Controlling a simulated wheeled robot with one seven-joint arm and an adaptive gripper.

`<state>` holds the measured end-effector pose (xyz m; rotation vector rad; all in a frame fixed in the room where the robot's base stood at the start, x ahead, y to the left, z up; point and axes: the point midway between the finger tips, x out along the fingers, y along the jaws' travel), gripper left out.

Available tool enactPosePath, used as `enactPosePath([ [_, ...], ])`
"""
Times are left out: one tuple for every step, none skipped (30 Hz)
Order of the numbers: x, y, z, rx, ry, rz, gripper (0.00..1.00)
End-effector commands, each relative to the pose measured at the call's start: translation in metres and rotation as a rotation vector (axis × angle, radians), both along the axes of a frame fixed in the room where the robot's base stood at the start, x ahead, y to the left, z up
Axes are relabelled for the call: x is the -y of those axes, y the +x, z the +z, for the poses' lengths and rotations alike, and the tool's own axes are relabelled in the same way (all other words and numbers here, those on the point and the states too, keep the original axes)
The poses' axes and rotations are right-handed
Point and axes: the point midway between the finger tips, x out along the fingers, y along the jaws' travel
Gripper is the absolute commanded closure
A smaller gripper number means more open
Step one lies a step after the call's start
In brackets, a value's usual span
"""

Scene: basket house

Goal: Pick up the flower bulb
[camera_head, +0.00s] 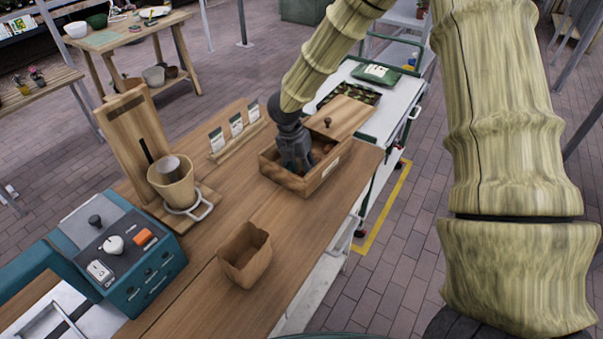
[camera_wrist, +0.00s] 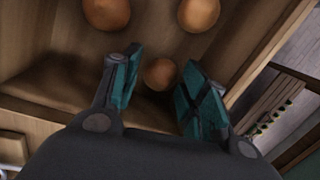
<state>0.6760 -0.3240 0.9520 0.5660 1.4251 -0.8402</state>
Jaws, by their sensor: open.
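Three round brown flower bulbs show in the wrist view, lying in a wooden box. One bulb (camera_wrist: 159,73) sits between and a little beyond my open fingertips. Two more, a left bulb (camera_wrist: 107,12) and a right bulb (camera_wrist: 198,13), lie farther off at the top edge. My gripper (camera_wrist: 155,85) has teal finger pads spread apart and holds nothing. In the head view my gripper (camera_head: 296,168) reaches down into the wooden box (camera_head: 317,182) on the table. A reddish-brown bulb (camera_head: 327,148) shows beside it there; the gripper hides much of the box's inside.
The box walls stand close around my gripper, and a wooden lid (camera_head: 341,115) with a knob rests at its back right. A seed packet rack (camera_head: 237,137) stands to the left. A brown paper pot (camera_head: 245,254) stands nearer, with bare tabletop between.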

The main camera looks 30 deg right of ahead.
Motion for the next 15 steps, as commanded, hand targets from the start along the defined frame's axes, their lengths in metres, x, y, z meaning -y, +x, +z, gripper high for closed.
enactPosePath([
  [0.0005,0.0000,-0.0013,0.000,0.000,0.000,0.56],
  [0.0007,0.0000,-0.0024,0.001,0.000,0.000,0.56],
  [0.0008,0.0000,-0.0035,0.002,0.000,-0.001,0.56],
  [0.0010,0.0000,-0.0040,0.002,0.000,-0.001,0.56],
  [0.0009,0.0000,-0.0043,0.002,0.000,-0.001,0.56],
  [0.0009,0.0000,-0.0045,0.002,0.000,-0.001,0.56],
  [0.0009,0.0001,-0.0045,0.002,0.000,-0.001,0.56],
  [0.0009,0.0001,-0.0045,0.002,0.000,-0.001,0.56],
  [0.0007,0.0001,-0.0045,0.001,0.001,0.000,0.56],
  [0.0007,0.0001,-0.0045,0.001,0.001,0.000,0.56],
  [0.0007,0.0001,-0.0045,0.001,0.001,0.000,0.62],
  [0.0007,0.0001,-0.0045,0.001,0.001,0.000,0.69],
  [0.0008,0.0000,-0.0044,0.001,0.001,0.000,0.75],
  [0.0008,0.0000,-0.0044,0.001,0.001,0.000,0.80],
  [0.0008,0.0001,-0.0043,0.001,0.001,-0.001,0.85],
])
